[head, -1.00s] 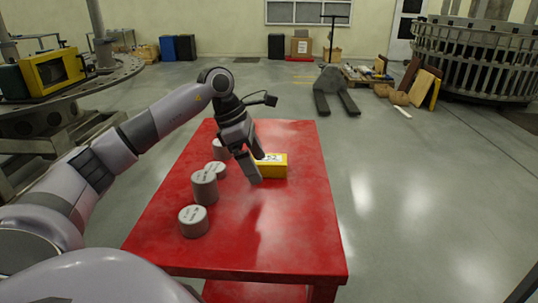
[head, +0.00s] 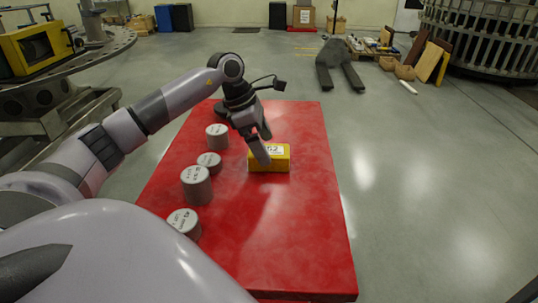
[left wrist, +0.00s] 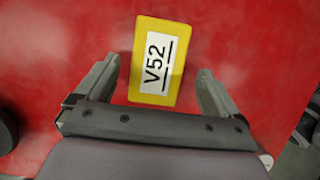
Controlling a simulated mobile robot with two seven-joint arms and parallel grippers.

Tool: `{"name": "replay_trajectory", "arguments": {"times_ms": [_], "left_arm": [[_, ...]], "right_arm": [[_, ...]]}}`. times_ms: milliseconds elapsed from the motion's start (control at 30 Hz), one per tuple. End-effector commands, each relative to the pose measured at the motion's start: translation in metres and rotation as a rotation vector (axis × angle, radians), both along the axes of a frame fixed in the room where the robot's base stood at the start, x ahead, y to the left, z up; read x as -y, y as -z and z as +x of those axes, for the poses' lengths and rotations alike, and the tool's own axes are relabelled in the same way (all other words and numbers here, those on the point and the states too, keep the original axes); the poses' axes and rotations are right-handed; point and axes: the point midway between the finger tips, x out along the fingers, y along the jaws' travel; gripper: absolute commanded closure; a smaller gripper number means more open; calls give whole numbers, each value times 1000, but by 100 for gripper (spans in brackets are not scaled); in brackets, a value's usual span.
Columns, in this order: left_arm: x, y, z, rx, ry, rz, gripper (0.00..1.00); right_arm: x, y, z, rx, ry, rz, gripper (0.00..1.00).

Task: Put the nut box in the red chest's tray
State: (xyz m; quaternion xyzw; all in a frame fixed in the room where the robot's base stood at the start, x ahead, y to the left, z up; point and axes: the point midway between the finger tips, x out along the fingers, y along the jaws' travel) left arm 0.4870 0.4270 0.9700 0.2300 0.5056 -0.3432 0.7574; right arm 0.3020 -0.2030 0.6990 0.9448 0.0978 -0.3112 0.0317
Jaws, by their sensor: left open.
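A yellow box (head: 270,163) with a white label stands on the red table (head: 290,235); I take it for the nut box. In the left wrist view the box (left wrist: 153,92) reads V52. My left gripper (head: 264,146) is open at the box. In the left wrist view its two fingers (left wrist: 158,78) lie to either side of the box's near part, with gaps on both sides. I cannot tell whether the fingertips are down at box height. My right gripper is out of view. No separate red chest or tray can be made out.
Several grey cylinders, one of them a tall one (head: 197,186), stand left of the box. The table's right and front parts are clear. A dark pallet jack (head: 338,62) stands on the floor beyond, with open floor to the right.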

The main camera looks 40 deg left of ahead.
Motion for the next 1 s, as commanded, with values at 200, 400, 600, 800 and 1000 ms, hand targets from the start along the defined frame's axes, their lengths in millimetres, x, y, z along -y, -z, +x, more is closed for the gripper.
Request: {"name": "replay_trajectory", "arguments": {"times_ms": [200, 400, 600, 800, 1000], "left_arm": [[8, 27, 10, -3, 0, -1, 4], [10, 31, 11, -1, 0, -1, 4], [9, 31, 11, -1, 0, -1, 4], [9, 33, 11, -1, 0, 0, 4], [9, 35, 11, -1, -1, 0, 4]], "right_arm": [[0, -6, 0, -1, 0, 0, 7], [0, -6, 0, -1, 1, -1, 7], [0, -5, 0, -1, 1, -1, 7], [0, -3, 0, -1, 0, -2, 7], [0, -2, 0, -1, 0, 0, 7]]}}
